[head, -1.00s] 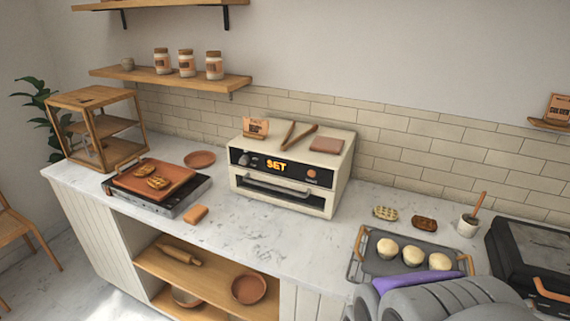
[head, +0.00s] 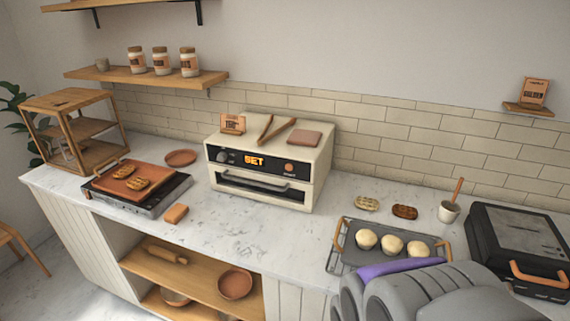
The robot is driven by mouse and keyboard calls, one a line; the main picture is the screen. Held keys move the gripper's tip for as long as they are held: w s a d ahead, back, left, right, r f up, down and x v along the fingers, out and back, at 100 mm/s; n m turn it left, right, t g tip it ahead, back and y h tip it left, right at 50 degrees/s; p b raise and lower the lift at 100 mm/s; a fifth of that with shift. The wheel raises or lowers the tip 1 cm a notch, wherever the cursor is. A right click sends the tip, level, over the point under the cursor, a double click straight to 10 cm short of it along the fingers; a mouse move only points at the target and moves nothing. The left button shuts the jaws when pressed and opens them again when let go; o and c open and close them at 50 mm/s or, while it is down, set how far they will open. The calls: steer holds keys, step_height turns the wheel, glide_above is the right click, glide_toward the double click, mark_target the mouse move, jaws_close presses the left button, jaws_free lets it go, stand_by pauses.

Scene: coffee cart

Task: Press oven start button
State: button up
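The cream oven (head: 258,212) stands on the counter against the tiled wall, its front door shut. Its black panel has a display (head: 254,160) reading SET in orange. A round knob (head: 223,157) is left of the display, and a small round copper-coloured button (head: 289,168) is to its right. My grey and purple arm (head: 400,290) shows at the bottom right, in front of the counter. My gripper's fingertips cannot be made out, so its opening is hidden. The arm is well apart from the oven.
A tray (head: 338,268) with three dough balls lies right of the oven, close to my arm. A black grill (head: 520,245) stands at the far right. A hot plate with a board (head: 112,190) is on the left. The counter before the oven is mostly clear.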

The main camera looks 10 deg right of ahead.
steer(key=shift+d, duration=0.25)
steer(key=shift+c, duration=1.4)
steer(key=shift+a, duration=1.25)
jaws_close()
steer(key=shift+d, duration=0.75)
